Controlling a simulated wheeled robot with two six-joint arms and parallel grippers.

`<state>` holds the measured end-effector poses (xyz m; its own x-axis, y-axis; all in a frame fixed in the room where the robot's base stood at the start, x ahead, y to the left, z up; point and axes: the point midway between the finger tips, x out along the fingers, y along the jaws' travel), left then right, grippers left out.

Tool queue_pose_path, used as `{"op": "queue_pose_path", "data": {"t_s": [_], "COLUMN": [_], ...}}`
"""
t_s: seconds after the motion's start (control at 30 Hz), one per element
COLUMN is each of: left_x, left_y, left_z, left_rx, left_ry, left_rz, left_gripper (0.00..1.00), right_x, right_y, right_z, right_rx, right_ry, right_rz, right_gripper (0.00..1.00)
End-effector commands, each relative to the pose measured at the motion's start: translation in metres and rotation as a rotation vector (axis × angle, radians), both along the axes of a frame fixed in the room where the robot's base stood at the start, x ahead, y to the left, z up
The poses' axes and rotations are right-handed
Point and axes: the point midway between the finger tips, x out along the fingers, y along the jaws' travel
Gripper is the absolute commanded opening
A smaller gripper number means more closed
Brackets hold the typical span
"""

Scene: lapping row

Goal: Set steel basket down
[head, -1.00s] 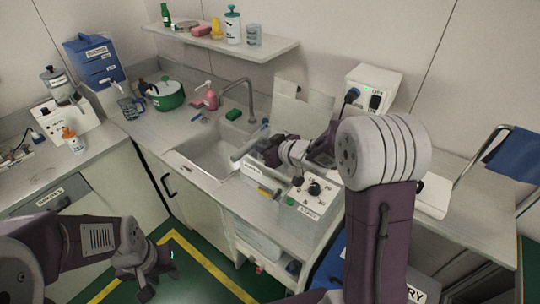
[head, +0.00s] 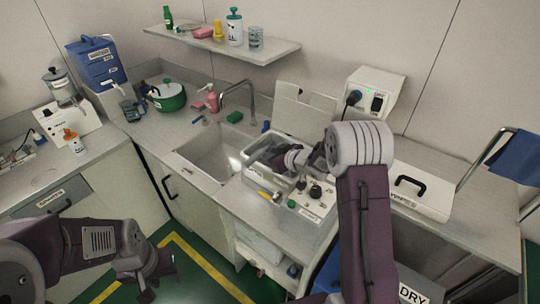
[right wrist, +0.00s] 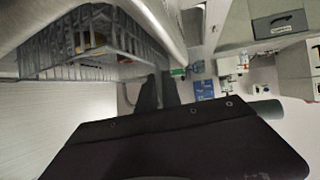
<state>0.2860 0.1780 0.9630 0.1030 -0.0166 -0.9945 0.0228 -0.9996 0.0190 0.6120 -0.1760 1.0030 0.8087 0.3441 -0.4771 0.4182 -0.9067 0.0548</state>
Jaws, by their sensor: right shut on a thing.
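The steel basket (right wrist: 90,45) is a wire-mesh basket with something yellowish inside, at the upper left of the right wrist view. My right gripper (head: 270,160) is shut on the basket, over the open tank (head: 254,178) of the bench unit beside the sink. Its dark fingers (right wrist: 157,92) show beside the mesh in the wrist view. In the head view the gripper and arm hide much of the basket, so I cannot tell whether it touches the tank floor. My left gripper (head: 158,275) is open and empty, low over the floor at the left.
The sink (head: 205,158) with its tap lies left of the tank. The control box (head: 312,198) with knobs is in front. A white lid with a black handle (head: 410,192) lies on the counter at right. A wall box (head: 375,92) and a shelf (head: 225,47) are behind.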

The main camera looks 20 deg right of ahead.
Motion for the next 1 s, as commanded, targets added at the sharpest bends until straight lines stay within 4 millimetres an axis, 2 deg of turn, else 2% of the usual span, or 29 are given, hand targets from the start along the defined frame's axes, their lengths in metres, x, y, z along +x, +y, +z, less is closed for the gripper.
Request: {"op": "queue_pose_path", "data": {"t_s": [0.47, 0.5, 0.57, 0.87, 1.0], "left_x": [0.000, 0.000, 0.000, 0.000, 0.000], "left_y": [0.000, 0.000, 0.000, 0.000, 0.000], "left_z": [-0.007, -0.007, -0.007, -0.006, 0.004], "left_rx": [0.000, 0.000, 0.000, 0.000, 0.000], "left_ry": [0.000, 0.000, 0.000, 0.000, 0.000], "left_rz": [0.000, 0.000, 0.000, 0.000, 0.000], "left_gripper": [0.36, 0.36, 0.36, 0.36, 0.36], "right_x": [0.000, 0.000, 0.000, 0.000, 0.000], "right_y": [0.000, 0.000, 0.000, 0.000, 0.000], "right_z": [-0.011, -0.012, -0.012, -0.010, 0.005], "right_rx": [0.000, 0.000, 0.000, 0.000, 0.000], "right_ry": [-0.002, 0.001, 0.001, 0.000, -0.003], "right_rz": [0.001, 0.001, 0.000, 0.001, 0.001], "right_gripper": [0.00, 0.17, 0.31, 0.31, 0.31]}}
